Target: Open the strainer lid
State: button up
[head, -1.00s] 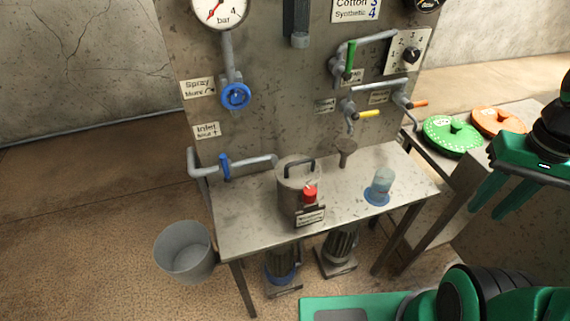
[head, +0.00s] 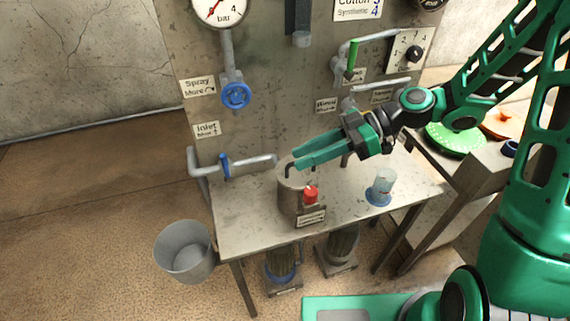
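The strainer is a grey metal cylinder (head: 290,198) standing on the bench, with its lid on top. A dark bar handle (head: 288,171) rises from the lid; its upper part is mostly hidden behind my fingers. A red knob (head: 311,194) sits at the strainer's front right, above a small label plate. My gripper (head: 296,160) reaches in from the right, with its green fingers over the lid at the handle. The fingertips look apart, one farther back than the other. I cannot tell whether they touch the handle.
A clear cup with a blue base (head: 379,190) stands on the bench (head: 250,230) to the right. An inlet pipe with a blue valve (head: 225,166) runs close on the left. The upright panel (head: 280,100) is behind. A grey bucket (head: 185,252) stands on the floor at left.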

aim_at(285, 173)
jog(key=shift+w+a+f+n+g+y, duration=0.1)
jog(key=shift+w+f+n+g+y, duration=0.2)
jog(key=shift+w+f+g+y, duration=0.15)
jog(key=shift+f+y, duration=0.25)
jog(key=shift+f, duration=0.1)
jog(key=shift+w+d+f+g+y, duration=0.25)
jog(key=shift+f+g+y, duration=0.1)
jog(key=shift+f, duration=0.1)
jog(key=shift+w+d+f+g+y, duration=0.2)
jog(key=shift+d+f+g+y, duration=0.1)
jog(key=shift+f, duration=0.1)
jog(key=shift+w+d+f+n+g+y, duration=0.3)
jog(key=shift+w+d+f+n+y, duration=0.25)
jog(key=shift+f+y, duration=0.1)
jog(key=shift+x, duration=3.75)
grip_shut()
